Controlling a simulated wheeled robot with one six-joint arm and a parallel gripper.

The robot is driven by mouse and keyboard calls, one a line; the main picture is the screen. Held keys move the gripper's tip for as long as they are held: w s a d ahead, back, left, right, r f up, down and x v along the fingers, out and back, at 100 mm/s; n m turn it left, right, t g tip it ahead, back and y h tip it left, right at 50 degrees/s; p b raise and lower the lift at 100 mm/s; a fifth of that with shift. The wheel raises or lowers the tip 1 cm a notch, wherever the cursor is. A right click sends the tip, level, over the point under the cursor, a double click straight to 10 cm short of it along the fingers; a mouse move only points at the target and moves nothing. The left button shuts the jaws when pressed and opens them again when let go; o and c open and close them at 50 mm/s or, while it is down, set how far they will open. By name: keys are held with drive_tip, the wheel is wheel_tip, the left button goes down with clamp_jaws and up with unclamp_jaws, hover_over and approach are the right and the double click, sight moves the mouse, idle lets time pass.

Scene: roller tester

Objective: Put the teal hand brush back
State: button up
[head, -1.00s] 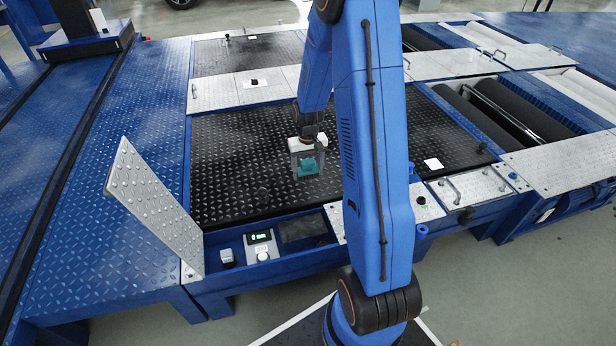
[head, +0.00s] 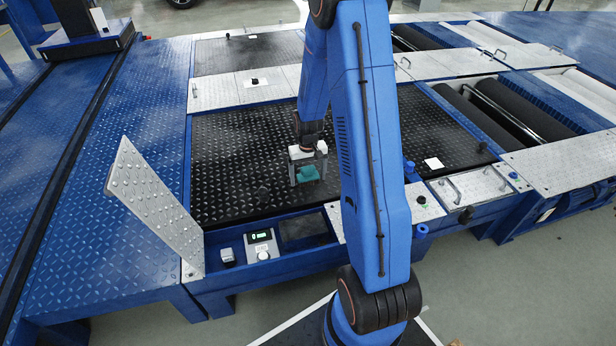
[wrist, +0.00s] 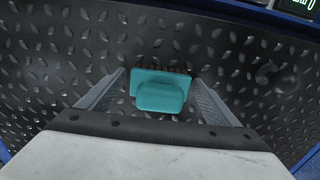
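The teal hand brush (head: 308,174) is between the two fingers of my gripper (head: 307,178), over the black diamond-plate deck. In the wrist view, the brush (wrist: 160,90) is centred between the fingers of my gripper (wrist: 159,82), with dark bristles showing along its far edge. The fingers flank it closely, and it has moved along with them, so they are shut on it. Its height above the deck is hard to judge. An open blue-framed tray (head: 283,268) lies at the deck's front edge, with a dark pad (head: 303,227) in its right part.
A silver tread-plate lid (head: 150,205) stands tilted up left of the tray. A display box (head: 262,244) and a small grey-white block (head: 227,256) sit in the tray's left part.

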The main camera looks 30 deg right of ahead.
wheel_tip(320, 180, up, 12)
drive_tip(key=shift+f, duration=0.25)
drive_tip(key=shift+s+a+r, duration=0.1)
drive_tip(key=shift+r, duration=0.45)
drive_tip(key=s+a+r+n+t, duration=0.1)
drive_tip(key=s+a+r+t, duration=0.1)
drive_tip(key=s+a+r, duration=0.6)
drive_tip(key=s+a+r+n+t, duration=0.1)
drive_tip(key=s+a+r, duration=0.4)
drive_tip(key=s+r, duration=0.65)
drive_tip(key=s+a+r+n+t, duration=0.1)
drive_tip(key=s+a+r, duration=0.1)
drive_tip(key=s, duration=0.8)
drive_tip(key=shift+s+a+r+t, duration=0.3)
drive_tip(key=shift+t, duration=0.1)
